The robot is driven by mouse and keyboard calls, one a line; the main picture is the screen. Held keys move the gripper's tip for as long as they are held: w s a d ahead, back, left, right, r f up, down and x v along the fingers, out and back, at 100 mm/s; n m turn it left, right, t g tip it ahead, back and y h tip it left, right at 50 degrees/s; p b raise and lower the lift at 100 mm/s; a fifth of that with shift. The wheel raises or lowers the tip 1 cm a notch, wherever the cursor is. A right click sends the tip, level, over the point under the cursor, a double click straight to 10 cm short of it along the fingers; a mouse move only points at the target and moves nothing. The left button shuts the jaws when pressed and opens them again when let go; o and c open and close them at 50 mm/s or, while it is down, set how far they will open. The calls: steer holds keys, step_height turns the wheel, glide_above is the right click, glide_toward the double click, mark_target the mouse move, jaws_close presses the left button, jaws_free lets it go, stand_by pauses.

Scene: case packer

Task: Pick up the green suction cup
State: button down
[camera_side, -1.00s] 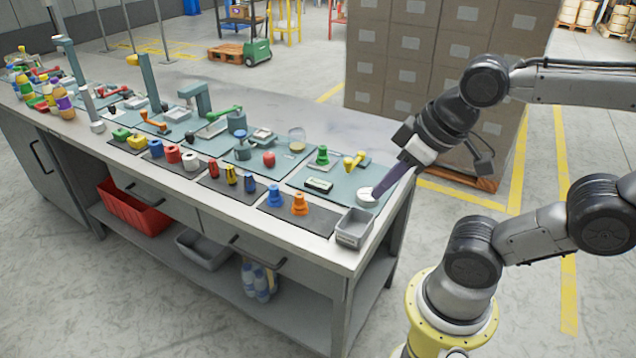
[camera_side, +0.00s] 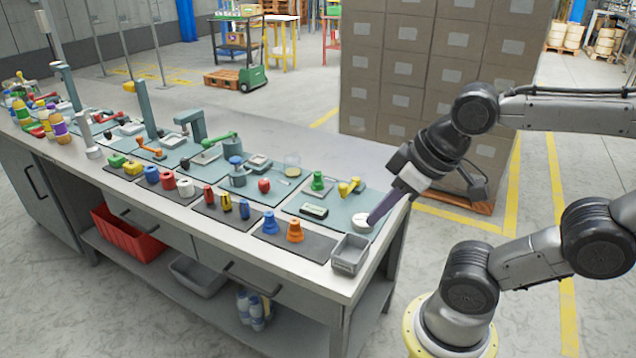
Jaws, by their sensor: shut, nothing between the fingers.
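A blue one (camera_side: 270,223) and an orange one (camera_side: 295,231) of similar shape stand on the dark mat in front. My gripper (camera_side: 372,223) is shut and empty. Its long purple fingers point down and left, with their tips at the white round disc (camera_side: 360,219), to the right of and nearer than the green cup. I cannot tell whether the tips touch the disc.
A yellow part (camera_side: 348,187) stands just right of the green cup, and a dark flat box (camera_side: 314,211) lies in front of it. A grey open bin (camera_side: 350,254) sits at the bench corner. Several other parts and fixtures crowd the bench to the left. Stacked cartons (camera_side: 415,75) stand behind.

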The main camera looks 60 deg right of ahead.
steer(key=c, duration=0.6)
jaws_free()
steer(key=shift+o, duration=0.2)
